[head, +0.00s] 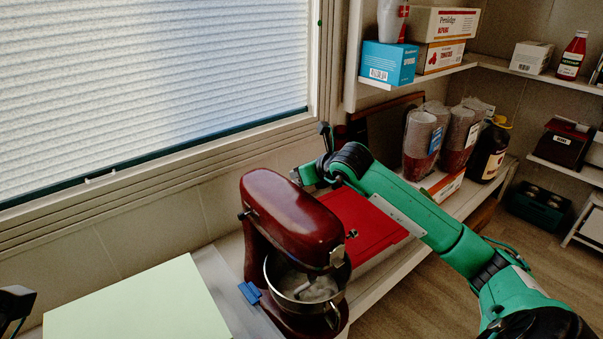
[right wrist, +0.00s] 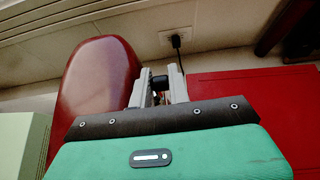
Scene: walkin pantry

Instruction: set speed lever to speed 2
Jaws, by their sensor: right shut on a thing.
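The stand mixer (head: 292,215) is dark red, with its head over a steel bowl (head: 306,290) on the counter. In the right wrist view its rounded red body (right wrist: 98,80) is left of my fingers. My right gripper (head: 303,176) reaches in from the right, behind the mixer's head. In the right wrist view my right gripper (right wrist: 160,88) is shut on a small black knob (right wrist: 159,82), seemingly the speed lever, beside the mixer. The lever's lower part and its setting are hidden by my gripper. My left gripper's fingers are not seen.
A red flat board or box (head: 362,228) lies right of the mixer, under my right arm. A pale green panel (head: 135,305) is at the left. Cups (head: 420,140) and a dark bottle (head: 489,150) stand at the back right. A wall socket (right wrist: 176,35) is behind.

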